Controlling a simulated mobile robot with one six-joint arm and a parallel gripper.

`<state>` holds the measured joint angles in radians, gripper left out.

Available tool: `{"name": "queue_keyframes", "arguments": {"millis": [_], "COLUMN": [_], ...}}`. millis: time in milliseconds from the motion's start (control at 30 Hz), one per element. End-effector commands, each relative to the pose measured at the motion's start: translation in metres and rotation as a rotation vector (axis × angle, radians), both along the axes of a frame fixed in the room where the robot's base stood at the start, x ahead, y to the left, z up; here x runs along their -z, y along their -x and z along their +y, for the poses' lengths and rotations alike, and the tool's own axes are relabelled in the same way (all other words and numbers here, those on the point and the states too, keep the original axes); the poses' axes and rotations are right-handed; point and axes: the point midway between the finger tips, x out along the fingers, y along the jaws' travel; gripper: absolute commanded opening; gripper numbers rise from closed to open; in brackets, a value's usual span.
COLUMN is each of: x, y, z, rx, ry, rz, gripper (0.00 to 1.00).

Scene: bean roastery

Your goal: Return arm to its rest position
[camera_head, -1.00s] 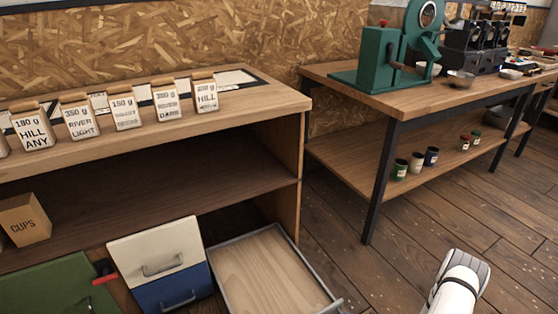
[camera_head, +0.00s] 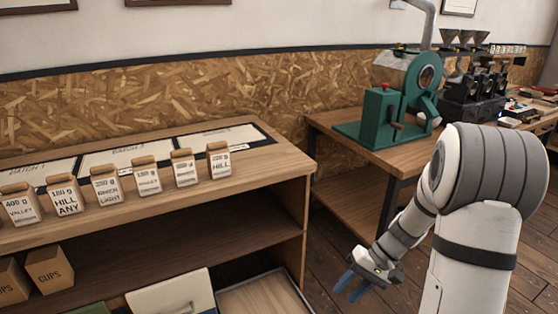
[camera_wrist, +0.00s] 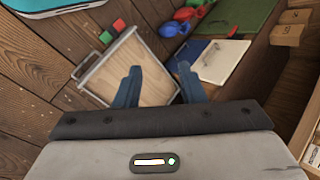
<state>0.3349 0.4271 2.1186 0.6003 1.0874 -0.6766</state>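My gripper (camera_head: 352,284) hangs from my white arm at the right of the head view, in front of the shelf unit and pointing down. In the wrist view its two blue fingers (camera_wrist: 160,88) stand apart with nothing between them. Below them is an open drawer (camera_wrist: 98,72) with a bare wooden bottom. The same drawer shows at the bottom of the head view (camera_head: 262,299).
Labelled bags (camera_head: 107,185) stand in a row on the shelf unit's top (camera_head: 265,168). A bench with a green machine (camera_head: 378,125) stands behind my arm. Red and green blocks (camera_wrist: 112,30) lie beside the drawer. Boxes (camera_head: 50,269) sit on the lower shelf.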

Motion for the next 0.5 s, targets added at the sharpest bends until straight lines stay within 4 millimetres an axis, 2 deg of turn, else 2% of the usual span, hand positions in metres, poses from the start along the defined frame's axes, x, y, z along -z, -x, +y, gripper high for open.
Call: {"name": "queue_keyframes", "arguments": {"millis": [33,100,300,500], "x": [-0.033,-0.061,-0.137,-0.202], "y": [0.008,0.02,0.057,0.094], "z": [0.006,0.011,0.022,0.026], "rx": [-0.018,-0.036,-0.064,-0.059], "ry": [0.046,0.112,0.296,0.462], "rz": [-0.017,-0.033,-0.108,-0.223], "gripper": [0.36,0.36,0.36,0.36]}}
